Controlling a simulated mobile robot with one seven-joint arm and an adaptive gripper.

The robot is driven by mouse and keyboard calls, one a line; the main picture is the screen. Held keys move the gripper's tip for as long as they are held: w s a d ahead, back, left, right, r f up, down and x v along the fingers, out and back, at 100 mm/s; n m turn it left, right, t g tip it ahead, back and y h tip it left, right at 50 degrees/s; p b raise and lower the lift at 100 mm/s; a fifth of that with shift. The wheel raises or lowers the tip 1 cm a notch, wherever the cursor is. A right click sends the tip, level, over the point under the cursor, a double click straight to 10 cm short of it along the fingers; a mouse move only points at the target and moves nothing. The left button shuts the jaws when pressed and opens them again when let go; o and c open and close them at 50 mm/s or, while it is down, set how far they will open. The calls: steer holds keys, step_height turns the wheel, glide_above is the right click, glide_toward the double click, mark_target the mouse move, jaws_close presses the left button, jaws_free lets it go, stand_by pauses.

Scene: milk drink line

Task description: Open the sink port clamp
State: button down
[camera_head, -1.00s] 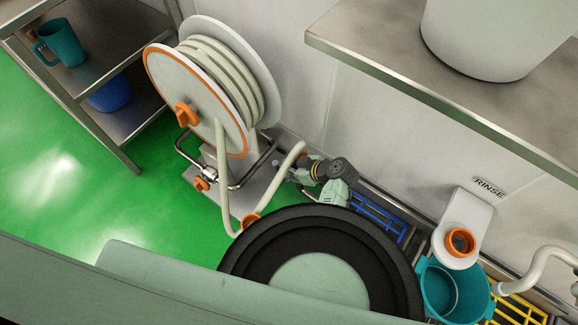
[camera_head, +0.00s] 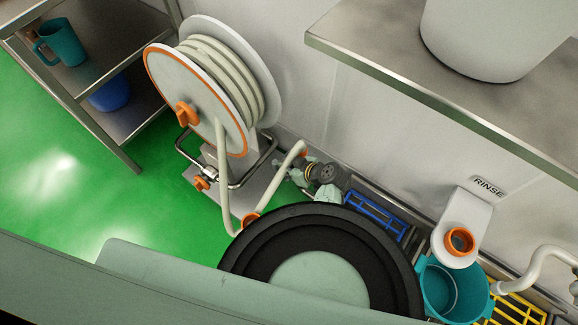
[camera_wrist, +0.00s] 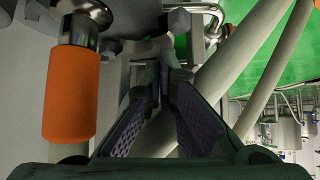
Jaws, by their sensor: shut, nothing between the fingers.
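My gripper (camera_head: 283,164) is low by the wall, between the hose reel and the blue grate, beside the cream hose. In the wrist view its fingers (camera_wrist: 164,68) come together at the tips with nothing between them. An orange grip on a metal stem (camera_wrist: 72,95) hangs left of the fingers, apart from them. A small dark knob (camera_wrist: 179,20) and grey metal parts lie just beyond the tips. These look like clamp parts, but I cannot tell for sure. In the head view, the clamp is not clearly visible near my gripper.
The hose reel (camera_head: 196,100) stands left, with its cream hose (camera_head: 223,180) hanging down. A blue grate (camera_head: 375,214), a teal bucket (camera_head: 432,304) and the RINSE port's orange ring (camera_head: 459,241) are to the right. A steel shelf (camera_head: 395,75) overhangs the wall side.

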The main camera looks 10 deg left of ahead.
steer(key=shift+a, duration=0.1)
steer(key=shift+w+a+m+t+h+p, duration=0.15)
steer(key=shift+a+m+t+h, duration=0.35)
steer(key=shift+a+m, duration=0.3)
steer(key=shift+a+m+t+h+p, duration=0.15)
steer(key=shift+a+m+t+h, duration=0.15)
steer(key=shift+a+m+t, duration=0.45)
steer(key=shift+d, duration=0.1)
